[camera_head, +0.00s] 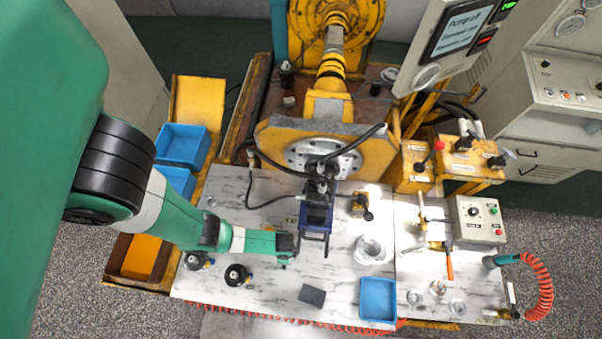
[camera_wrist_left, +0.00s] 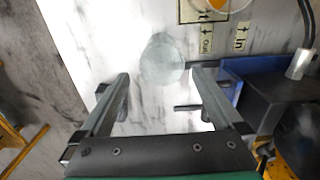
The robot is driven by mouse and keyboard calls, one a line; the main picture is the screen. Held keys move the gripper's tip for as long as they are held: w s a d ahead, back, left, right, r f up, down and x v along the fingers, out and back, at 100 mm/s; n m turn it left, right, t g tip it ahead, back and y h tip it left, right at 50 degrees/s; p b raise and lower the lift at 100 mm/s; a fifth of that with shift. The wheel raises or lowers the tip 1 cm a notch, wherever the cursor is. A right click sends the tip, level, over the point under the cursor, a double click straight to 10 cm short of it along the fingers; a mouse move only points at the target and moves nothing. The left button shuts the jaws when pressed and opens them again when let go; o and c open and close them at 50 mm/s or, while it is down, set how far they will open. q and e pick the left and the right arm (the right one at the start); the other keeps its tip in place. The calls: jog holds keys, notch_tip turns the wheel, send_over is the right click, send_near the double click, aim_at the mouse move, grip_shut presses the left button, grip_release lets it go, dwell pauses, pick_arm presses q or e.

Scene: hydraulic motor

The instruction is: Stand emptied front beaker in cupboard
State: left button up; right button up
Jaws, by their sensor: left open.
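My left gripper (camera_head: 284,248) reaches in from the left over the white marbled table, just left of the blue and black motor (camera_head: 317,215). In the left wrist view the gripper (camera_wrist_left: 160,88) is open, its two fingers apart and empty. A clear glass beaker (camera_wrist_left: 161,58) stands ahead, between and just beyond the fingertips. It looks empty. A second round vessel with yellow content (camera_wrist_left: 217,4) is cut off at the top edge, beside "In" and "Out" labels. In the head view my gripper hides most of this spot. I cannot tell which cabinet is the cupboard.
A larger glass vessel (camera_head: 370,249) stands right of the motor. A blue tray (camera_head: 378,299) and several small glasses (camera_head: 457,307) are at the front right. Two black round parts (camera_head: 237,275) lie at the left. A cream cabinet (camera_head: 545,160) stands at the right.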

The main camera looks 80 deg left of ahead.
pick_arm(q)
notch_tip(320, 180, down, 6)
jog(key=b, duration=0.4)
jog(key=shift+r, duration=0.2)
jog(key=f+b, duration=0.4)
jog(key=b, duration=0.1)
jog(key=shift+s+a+f, duration=0.2)
jog(key=shift+s+f, duration=0.05)
jog(key=shift+f, duration=0.1)
jog(key=shift+r, duration=0.15)
jog(key=shift+c, duration=0.3)
jog(key=c, duration=1.2)
